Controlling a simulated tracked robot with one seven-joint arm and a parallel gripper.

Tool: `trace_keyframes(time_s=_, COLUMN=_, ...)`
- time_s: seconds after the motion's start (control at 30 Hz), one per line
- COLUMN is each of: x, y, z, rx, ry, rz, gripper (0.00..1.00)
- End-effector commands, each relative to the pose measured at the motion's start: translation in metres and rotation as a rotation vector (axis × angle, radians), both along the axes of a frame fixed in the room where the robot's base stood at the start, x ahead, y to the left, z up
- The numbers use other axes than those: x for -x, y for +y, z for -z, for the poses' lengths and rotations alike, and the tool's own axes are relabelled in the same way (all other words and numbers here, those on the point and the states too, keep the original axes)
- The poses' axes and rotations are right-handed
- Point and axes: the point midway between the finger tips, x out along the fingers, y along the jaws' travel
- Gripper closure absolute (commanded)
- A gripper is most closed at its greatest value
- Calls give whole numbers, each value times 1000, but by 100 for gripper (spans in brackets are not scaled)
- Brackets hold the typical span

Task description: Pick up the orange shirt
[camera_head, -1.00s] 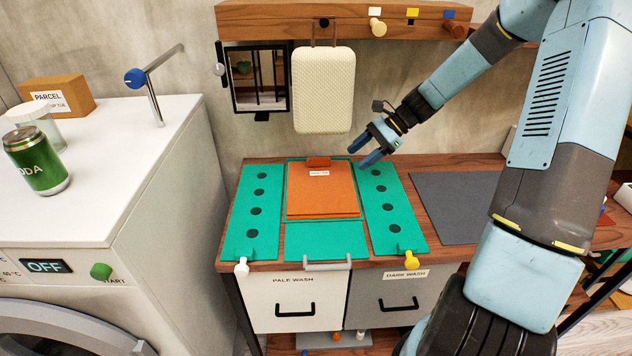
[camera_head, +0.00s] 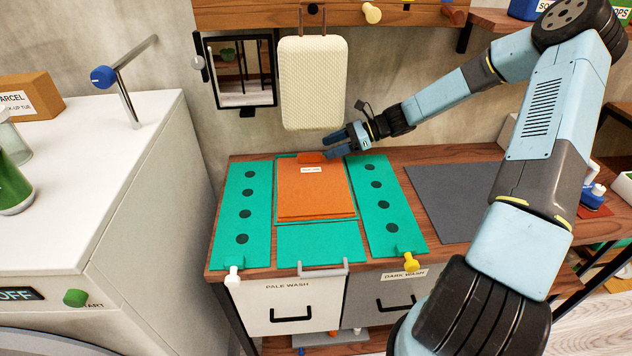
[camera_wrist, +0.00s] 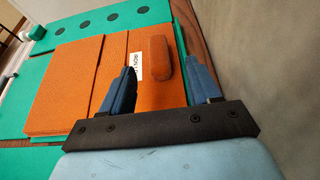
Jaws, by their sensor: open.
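The orange shirt (camera_head: 314,194) lies folded flat on the middle panel of a green folding board (camera_head: 322,243). It has a small white label and a raised orange tab or roll (camera_head: 311,158) at its far edge. My gripper (camera_head: 333,146) is open and empty, low over the far edge of the shirt from the right. In the wrist view my gripper (camera_wrist: 160,82) has its blue fingers on either side of the raised orange tab (camera_wrist: 160,58) and the white label. I cannot tell whether the fingertips touch the shirt (camera_wrist: 66,85).
A cream padded bag (camera_head: 313,85) hangs on the wall just behind the gripper. A grey mat (camera_head: 450,200) lies right of the board. A white washing machine (camera_head: 140,190) stands at left. Pale wash (camera_head: 290,305) and dark wash drawers (camera_head: 388,302) are below the wooden top.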

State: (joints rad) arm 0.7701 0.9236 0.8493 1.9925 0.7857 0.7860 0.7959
Motion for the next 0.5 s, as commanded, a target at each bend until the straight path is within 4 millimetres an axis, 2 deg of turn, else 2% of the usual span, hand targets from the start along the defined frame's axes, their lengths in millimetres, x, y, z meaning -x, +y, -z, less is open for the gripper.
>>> trace_keyframes(time_s=0.1, x=0, y=15, z=6, rx=-1, ry=1, rz=-3, gripper=38)
trace_keyframes(time_s=0.37, x=1, y=30, z=11, rx=0, ry=0, rz=-3, gripper=38)
trace_keyframes(time_s=0.5, x=3, y=48, z=17, rx=-1, ry=1, rz=-4, gripper=38)
